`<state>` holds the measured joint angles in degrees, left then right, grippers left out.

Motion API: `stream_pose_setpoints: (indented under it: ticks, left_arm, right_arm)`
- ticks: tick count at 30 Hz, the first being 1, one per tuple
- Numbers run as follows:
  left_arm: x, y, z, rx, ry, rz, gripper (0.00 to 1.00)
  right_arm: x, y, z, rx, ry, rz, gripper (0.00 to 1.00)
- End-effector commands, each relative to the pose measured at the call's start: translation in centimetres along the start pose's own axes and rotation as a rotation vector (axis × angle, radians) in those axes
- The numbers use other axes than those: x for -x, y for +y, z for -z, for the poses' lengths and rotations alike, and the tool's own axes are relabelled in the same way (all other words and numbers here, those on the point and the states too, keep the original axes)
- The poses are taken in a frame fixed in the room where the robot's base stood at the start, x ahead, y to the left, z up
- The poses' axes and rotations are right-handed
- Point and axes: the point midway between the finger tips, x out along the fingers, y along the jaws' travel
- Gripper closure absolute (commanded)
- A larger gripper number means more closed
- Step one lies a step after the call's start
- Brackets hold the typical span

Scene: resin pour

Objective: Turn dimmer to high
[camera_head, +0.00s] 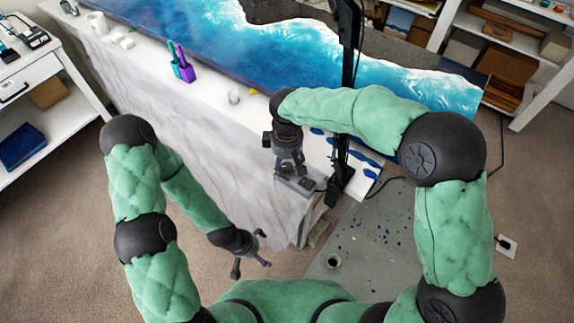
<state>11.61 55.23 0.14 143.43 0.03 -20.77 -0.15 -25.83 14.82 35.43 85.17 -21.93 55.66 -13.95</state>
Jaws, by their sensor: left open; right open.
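A small dark box (307,184), possibly the dimmer, sits near the end of the white table by the black stand; its knob or setting is too small to make out. My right gripper (291,170) is open and points down just left of this box. I cannot tell whether it touches anything. My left gripper (251,267) is open and empty, low in front of the draped table side, well away from the box.
A black upright stand (347,100) rises beside the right gripper. A blue and white resin panel (270,50) lies along the table. Purple and teal tools (182,66) stand on the table. Cables run near the stand.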

Motion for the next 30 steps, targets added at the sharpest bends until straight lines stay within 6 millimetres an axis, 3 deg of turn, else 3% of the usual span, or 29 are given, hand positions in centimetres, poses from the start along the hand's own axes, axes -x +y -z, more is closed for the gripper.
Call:
stream_pose_setpoints:
  ticks: [12, 18, 30]
  left_arm:
    - [-0.21, -0.07, 0.03, 0.0, 0.0, 0.0, 0.0]
    - [-0.21, -0.08, 0.03, 0.0, 0.0, 0.0, 0.0]
    - [0.11, 0.04, 0.01, 0.0, 0.0, 0.0, 0.0]
  right_arm:
    - [-0.74, 0.01, -0.02, 0.0, 0.0, 0.0, 0.44]
    - [-0.74, 0.01, -0.02, 0.0, 0.0, 0.0, 1.0]
    - [-0.69, 0.0, -0.04, -0.046, -0.001, 0.001, 1.0]
